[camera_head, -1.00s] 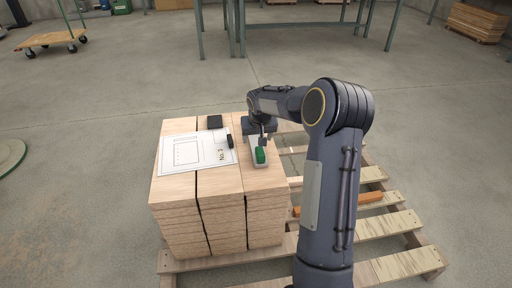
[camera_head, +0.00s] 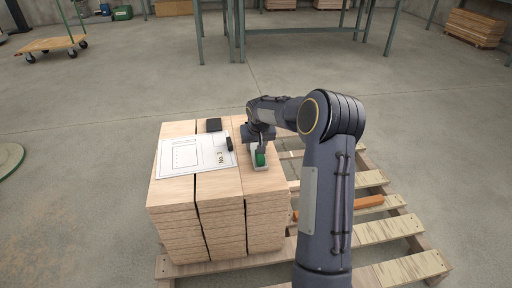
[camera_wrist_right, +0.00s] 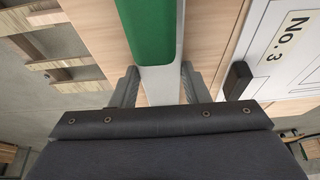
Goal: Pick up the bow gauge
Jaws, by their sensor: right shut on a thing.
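The bow gauge (camera_head: 260,159), a pale strip with a green block on it, is at the right-hand column of the wood stack. In the right wrist view the gauge (camera_wrist_right: 150,28) runs up between the fingers, green above and pale grey below. My right gripper (camera_head: 261,148) points down at the far part of the gauge. In the wrist view its two fingers (camera_wrist_right: 160,82) are on either side of the pale part, shut on it. Whether the gauge touches the wood cannot be told. My left gripper is not in view.
The wood stack (camera_head: 220,215) stands on a pallet (camera_head: 385,232). A labelled sheet (camera_head: 190,156), a dark marker-like piece (camera_head: 229,144) and a black block (camera_head: 214,125) lie on top, left of the gauge. An orange bar (camera_head: 368,202) lies on the pallet.

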